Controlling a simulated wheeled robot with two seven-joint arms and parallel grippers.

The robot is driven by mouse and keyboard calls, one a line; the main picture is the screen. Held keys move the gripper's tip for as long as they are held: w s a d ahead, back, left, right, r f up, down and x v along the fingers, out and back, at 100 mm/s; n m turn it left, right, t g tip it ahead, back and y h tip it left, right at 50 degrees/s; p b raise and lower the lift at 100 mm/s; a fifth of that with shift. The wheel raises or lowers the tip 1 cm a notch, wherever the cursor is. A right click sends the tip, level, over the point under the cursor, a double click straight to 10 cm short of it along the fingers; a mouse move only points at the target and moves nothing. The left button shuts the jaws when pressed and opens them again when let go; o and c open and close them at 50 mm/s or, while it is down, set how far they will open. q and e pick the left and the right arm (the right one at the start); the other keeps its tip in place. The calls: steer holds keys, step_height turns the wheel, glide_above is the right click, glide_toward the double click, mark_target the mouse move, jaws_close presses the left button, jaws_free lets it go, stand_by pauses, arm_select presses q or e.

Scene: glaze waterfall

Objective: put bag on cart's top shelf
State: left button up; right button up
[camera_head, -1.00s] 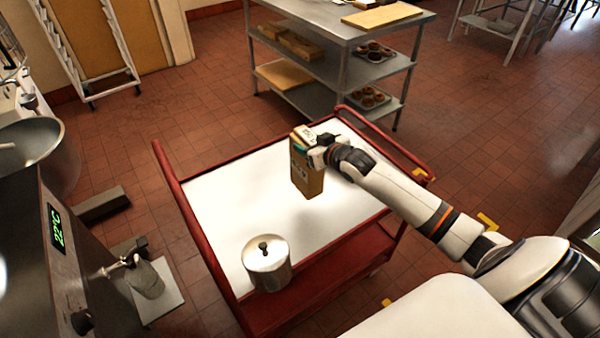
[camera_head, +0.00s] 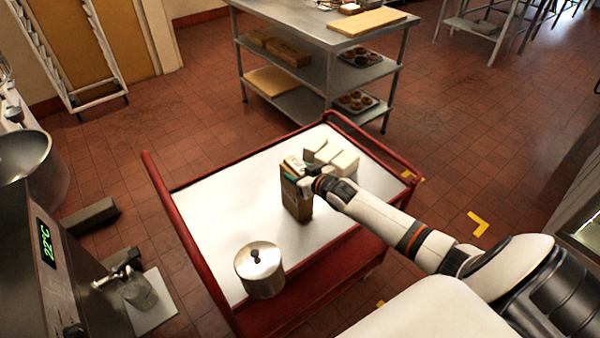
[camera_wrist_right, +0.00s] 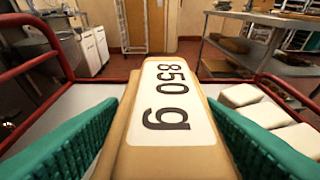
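The bag (camera_head: 297,200) is a brown upright packet with a white label. In the right wrist view the bag (camera_wrist_right: 170,110) shows "850 g" on its label. My right gripper (camera_head: 304,182) is shut on its upper part, with teal fingers on both sides in the wrist view. The bag is over the white top shelf (camera_head: 225,205) of the red-framed cart. Its base appears at the shelf surface, but I cannot tell whether it touches. My left gripper is not in view.
A lidded metal canister (camera_head: 260,270) stands at the shelf's near end. White blocks (camera_head: 331,154) sit just behind and right of the bag. The shelf's left side is clear. Red rails (camera_head: 172,215) rise at the cart's ends. A steel table (camera_head: 320,35) stands beyond.

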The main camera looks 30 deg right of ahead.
steer(key=o, duration=0.4)
steer(key=shift+r, duration=0.1)
steer(key=v, duration=1.2)
